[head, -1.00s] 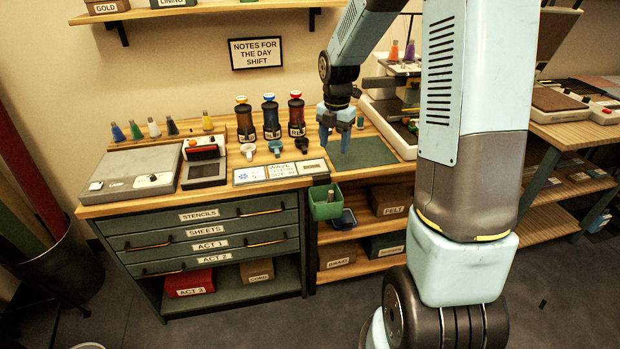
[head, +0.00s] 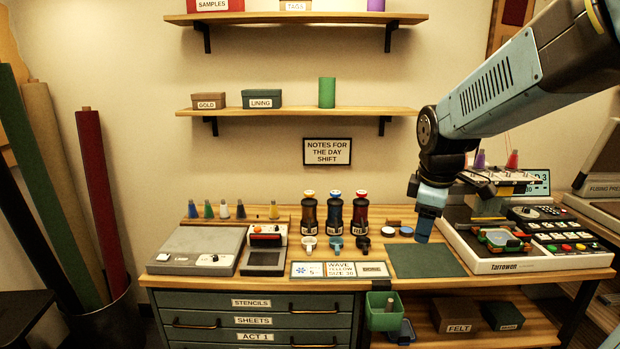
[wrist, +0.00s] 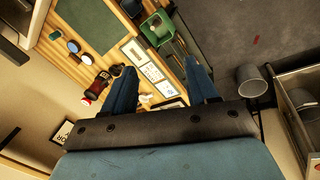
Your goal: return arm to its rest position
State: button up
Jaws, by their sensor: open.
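My gripper (head: 425,226) hangs in the air at the end of my blue arm, above the right part of the wooden worktop (head: 218,275) in the head view. In the wrist view its two blue fingers (wrist: 163,92) stand wide apart with nothing between them but the table further off. The dark green mat (head: 425,260) lies on the worktop below and near the gripper. No object is held.
Three dark bottles (head: 334,213) with coloured caps stand left of the gripper. The embroidery machine (head: 505,235) stands to its right. A green bin (head: 382,311) hangs at the table's front edge. Two wall shelves (head: 300,110) are above; the air before the wall is clear.

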jog(key=s+r+m+t, duration=0.1)
jog(key=s+r+m, duration=0.1)
jog(key=s+m, duration=0.4)
jog(key=s+r+m+t, duration=0.1)
jog(key=s+r+m, duration=0.1)
jog(key=s+m, duration=0.4)
jog(key=shift+s+r+m+t+y, duration=0.3)
jog(key=shift+s+r, duration=0.05)
jog(key=shift+s, duration=0.85)
dwell(0.3)
